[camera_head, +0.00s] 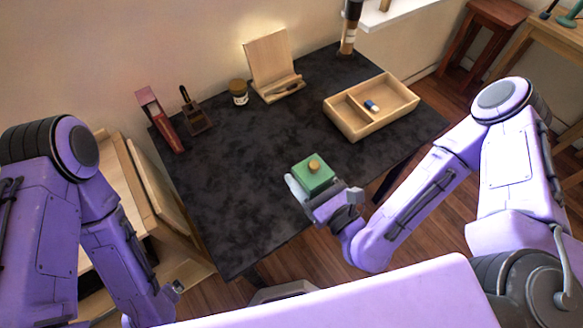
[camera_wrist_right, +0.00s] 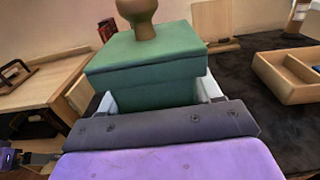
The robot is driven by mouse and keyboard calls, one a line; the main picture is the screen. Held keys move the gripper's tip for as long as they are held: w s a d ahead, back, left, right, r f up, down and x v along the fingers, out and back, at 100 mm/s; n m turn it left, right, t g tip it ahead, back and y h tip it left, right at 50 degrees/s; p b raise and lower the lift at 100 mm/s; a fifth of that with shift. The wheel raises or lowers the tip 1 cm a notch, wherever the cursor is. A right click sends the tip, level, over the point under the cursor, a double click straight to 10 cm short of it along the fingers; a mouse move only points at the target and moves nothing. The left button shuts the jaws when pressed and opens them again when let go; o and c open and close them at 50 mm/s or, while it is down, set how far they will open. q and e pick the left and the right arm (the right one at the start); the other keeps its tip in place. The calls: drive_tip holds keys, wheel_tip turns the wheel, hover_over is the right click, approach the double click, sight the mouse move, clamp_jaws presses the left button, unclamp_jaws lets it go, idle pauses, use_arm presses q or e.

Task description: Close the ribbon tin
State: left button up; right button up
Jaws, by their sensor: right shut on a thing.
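The green ribbon tin (camera_head: 314,176) is a square box with a round brass-brown knob on its green lid (camera_wrist_right: 150,48). It is at the near right edge of the dark table. In the right wrist view the lid sits over the narrower green lower part (camera_wrist_right: 155,94) and overhangs it. I cannot tell whether the lid is fully seated. My right gripper (camera_head: 316,190) is shut on the tin, with pale fingers on either side of the lower part. My left gripper (camera_head: 176,287) is low at the left, off the table and away from the tin; its jaws are unclear.
A wooden divided tray (camera_head: 345,124) with a small blue-and-white item stands at the right. A wooden stand (camera_head: 270,60), a jar (camera_head: 239,92), a dark-handled tool (camera_head: 195,115) and a red-brown object (camera_head: 160,120) line the back. The middle of the dark table (camera_head: 235,170) is clear.

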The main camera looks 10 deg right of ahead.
drive_tip(key=w+f+b, duration=0.3)
drive_tip(key=w, duration=0.1)
drive_tip(key=w+f+b, duration=0.3)
drive_tip(key=w, duration=0.1)
drive_tip(key=w+a+f+b, duration=0.1)
drive_tip(key=w+f+b, duration=0.1)
drive_tip(key=w+b, duration=0.1)
drive_tip(key=shift+w+f+b, duration=0.2)
drive_tip(key=shift+w, duration=0.25)
drive_tip(key=shift+w+f+b, duration=0.15)
drive_tip(key=shift+w+f, duration=0.05)
drive_tip(key=shift+w, duration=0.25)
drive_tip(key=shift+w+f, duration=0.15)
drive_tip(key=shift+f, duration=0.05)
drive_tip(key=shift+w+f, duration=0.2)
drive_tip(key=shift+f, duration=0.05)
wheel_tip(320, 180, down, 3)
drive_tip(key=shift+w+f, duration=0.1)
drive_tip(key=shift+f, duration=0.05)
